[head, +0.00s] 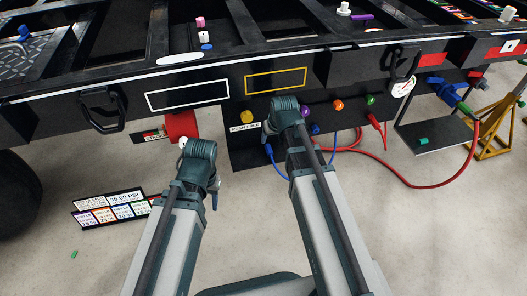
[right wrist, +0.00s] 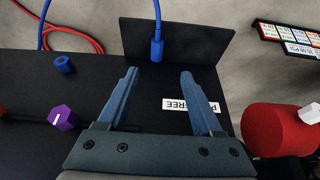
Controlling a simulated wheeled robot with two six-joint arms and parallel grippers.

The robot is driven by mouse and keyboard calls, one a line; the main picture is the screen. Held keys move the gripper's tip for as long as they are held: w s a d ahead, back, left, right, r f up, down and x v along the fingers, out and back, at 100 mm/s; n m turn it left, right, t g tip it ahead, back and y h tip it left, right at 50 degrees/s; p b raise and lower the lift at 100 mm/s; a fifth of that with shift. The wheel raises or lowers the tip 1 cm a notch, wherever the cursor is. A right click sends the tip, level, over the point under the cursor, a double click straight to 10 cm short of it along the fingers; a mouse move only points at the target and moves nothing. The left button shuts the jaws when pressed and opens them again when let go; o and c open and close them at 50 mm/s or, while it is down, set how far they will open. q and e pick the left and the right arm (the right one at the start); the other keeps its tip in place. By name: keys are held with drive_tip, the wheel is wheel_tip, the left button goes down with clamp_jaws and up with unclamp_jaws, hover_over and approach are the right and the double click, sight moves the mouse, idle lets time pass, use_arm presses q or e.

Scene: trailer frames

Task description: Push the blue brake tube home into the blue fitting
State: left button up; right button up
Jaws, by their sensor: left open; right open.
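The blue brake tube (right wrist: 157,15) shows in the right wrist view, with its thicker blue end (right wrist: 157,48) at a black plate just beyond my fingertips. The blue fitting (right wrist: 63,64) is a small hex piece on the black panel, left of my fingers and apart from the tube end. My right gripper (right wrist: 160,74) is open and empty, its fingers on either side of the line to the tube end. My left gripper (head: 202,150) is open near the red cylinder; its fingertips are mostly hidden.
A purple fitting (right wrist: 62,117) sits near the blue one. The red cylinder (right wrist: 272,129) with a white knob stands right of my fingers. Red hose (head: 430,184) loops low at the right. Colour-coded label boards (head: 112,209) stand at lower left. A yellow jack stand (head: 492,130) is at far right.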

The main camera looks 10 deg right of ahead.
drive_tip(key=shift+f, duration=0.1)
drive_tip(key=b, duration=0.8)
hover_over(270, 150)
drive_tip(key=s, duration=0.3)
drive_tip(key=f, duration=0.7)
drive_tip(key=shift+w+a+f, duration=0.2)
drive_tip(key=shift+a+f, duration=0.15)
drive_tip(key=b+x, duration=0.5)
drive_tip(key=shift+w+d+f, duration=0.15)
drive_tip(key=shift+d+f, duration=0.05)
drive_tip(key=shift+d, duration=0.1)
drive_tip(key=shift+r, duration=0.1)
clamp_jaws()
